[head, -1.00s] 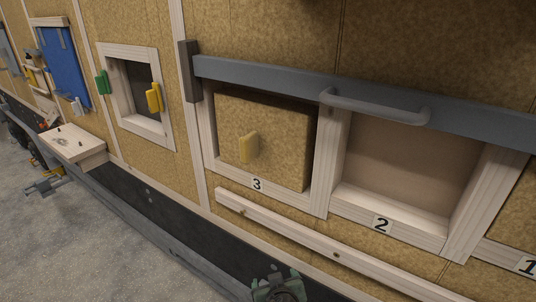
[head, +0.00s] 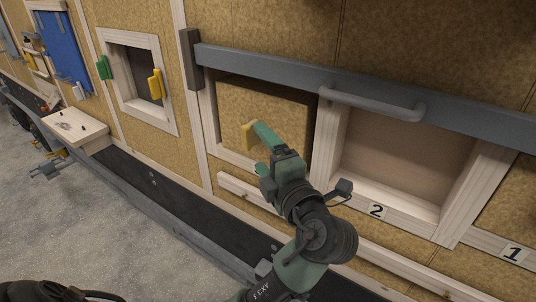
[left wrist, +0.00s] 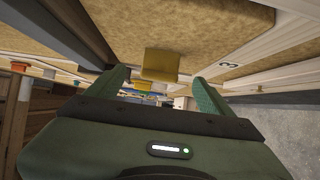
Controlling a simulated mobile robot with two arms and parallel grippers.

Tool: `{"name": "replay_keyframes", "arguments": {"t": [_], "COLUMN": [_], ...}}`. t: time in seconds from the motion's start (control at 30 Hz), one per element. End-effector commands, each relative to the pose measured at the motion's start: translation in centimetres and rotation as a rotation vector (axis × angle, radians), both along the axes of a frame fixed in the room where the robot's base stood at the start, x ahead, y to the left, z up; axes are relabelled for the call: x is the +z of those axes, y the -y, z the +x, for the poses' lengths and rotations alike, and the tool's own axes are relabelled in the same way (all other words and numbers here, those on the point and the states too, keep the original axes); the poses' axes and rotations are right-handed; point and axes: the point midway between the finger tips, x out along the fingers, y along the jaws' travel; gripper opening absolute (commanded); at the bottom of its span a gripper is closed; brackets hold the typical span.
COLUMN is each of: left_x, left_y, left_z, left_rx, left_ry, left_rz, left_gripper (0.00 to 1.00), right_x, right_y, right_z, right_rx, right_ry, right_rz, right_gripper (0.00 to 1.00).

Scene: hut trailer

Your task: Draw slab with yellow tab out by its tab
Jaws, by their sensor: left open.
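The cork-faced slab (head: 262,108) sits in the wooden-framed opening marked 3, in the middle of the head view. Its yellow tab (head: 247,137) stands out from its face, partly hidden by my left gripper. My left gripper (head: 262,150) is at the tab, with its green fingers open. In the left wrist view the yellow tab (left wrist: 161,65) lies between the two spread fingertips, with a gap on each side. The slab (left wrist: 190,25) fills the top of that view. My right gripper is not in view.
A grey bar (head: 290,80) with a handle (head: 375,104) runs across the top of the openings. Opening 2 (head: 400,165) beside the slab is empty. A small framed opening (head: 137,85) with green and yellow tabs and a wooden shelf (head: 70,128) are to the left.

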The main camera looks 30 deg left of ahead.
Motion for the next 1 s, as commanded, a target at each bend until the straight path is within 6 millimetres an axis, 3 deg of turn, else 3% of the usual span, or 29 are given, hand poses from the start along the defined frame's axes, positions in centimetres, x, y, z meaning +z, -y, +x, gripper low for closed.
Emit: {"name": "replay_keyframes", "arguments": {"t": [0.1,0.3,0.73,1.0], "left_x": [0.6,0.3,-0.1,-0.1], "left_y": [-1.7,-3.7,-4.5,-4.5], "left_z": [1.2,2.7,3.3,3.3], "left_rx": [0.002,0.000,-0.002,-0.002], "left_ry": [-0.003,-0.005,-0.004,-0.005], "left_rz": [0.007,0.005,0.001,0.000], "left_gripper": [0.82,0.82,0.82,0.08], "right_x": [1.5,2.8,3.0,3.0], "right_y": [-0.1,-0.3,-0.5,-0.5], "right_z": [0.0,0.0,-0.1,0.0], "right_rx": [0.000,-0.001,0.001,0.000], "right_ry": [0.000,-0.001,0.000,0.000], "right_rz": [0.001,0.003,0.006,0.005], "right_gripper": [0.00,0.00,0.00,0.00]}}
